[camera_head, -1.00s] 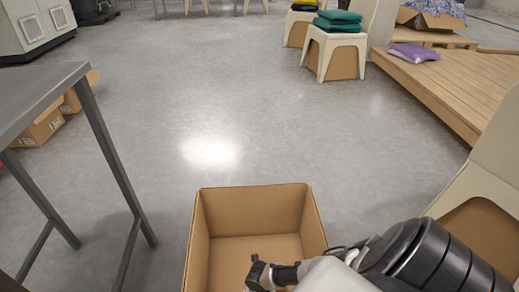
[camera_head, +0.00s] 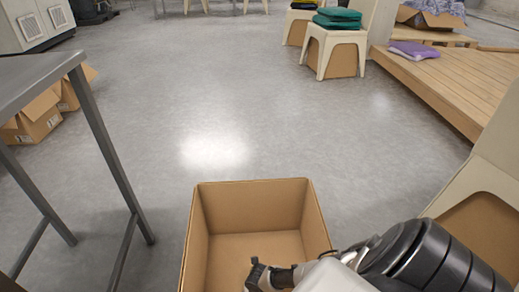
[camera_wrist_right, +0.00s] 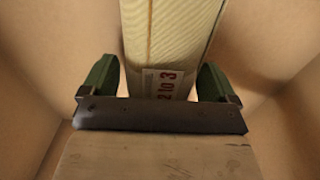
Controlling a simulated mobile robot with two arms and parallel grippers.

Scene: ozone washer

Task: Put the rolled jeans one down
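A pale cream rolled garment (camera_wrist_right: 172,35) with a red-printed size label shows in the right wrist view, running up out of the top edge. It lies between the two green finger pads of my right gripper (camera_wrist_right: 157,82). The right pad looks close against it and a thin gap shows at the left pad; I cannot tell whether they grip it. Cardboard walls surround it. In the head view my right arm reaches into the open cardboard box (camera_head: 254,208); the roll is hidden there. My left gripper is out of view.
A grey metal table (camera_head: 35,85) stands at left with cardboard boxes (camera_head: 40,115) behind it. Chairs with folded clothes (camera_head: 338,18) stand at the back right. A wooden platform (camera_head: 455,75) holds a purple garment (camera_head: 413,50). The middle floor is clear.

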